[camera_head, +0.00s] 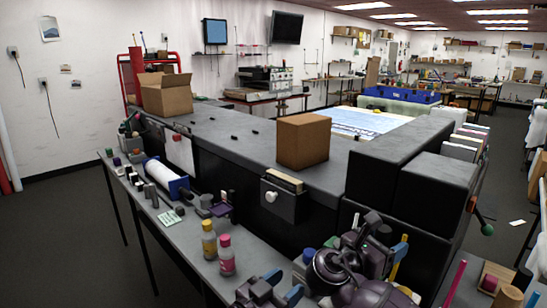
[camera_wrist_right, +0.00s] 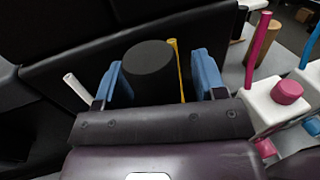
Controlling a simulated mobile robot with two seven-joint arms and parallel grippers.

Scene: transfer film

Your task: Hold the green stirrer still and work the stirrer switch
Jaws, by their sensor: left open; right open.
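I cannot pick out the green stirrer or its switch for sure. A small green patch (camera_head: 332,242) shows at the bench's front, mostly hidden behind my right arm. My left gripper (camera_head: 282,286) is open and empty at the lower middle, near a grey block with a blue knob (camera_head: 308,255). My right gripper (camera_wrist_right: 155,82) is open, its blue fingers apart on both sides of a dark cylinder (camera_wrist_right: 149,68). I cannot tell whether they touch it. A yellow rod (camera_wrist_right: 176,62) stands behind the cylinder, and a white rod (camera_wrist_right: 76,90) is to the left.
In the right wrist view, a white block (camera_wrist_right: 277,108) with a pink knob (camera_wrist_right: 287,92) and a pink rod (camera_wrist_right: 262,40) stand to the right. Bottles (camera_head: 227,255) stand left of my grippers. A cardboard box (camera_head: 303,140) sits on the raised dark counter (camera_head: 240,150).

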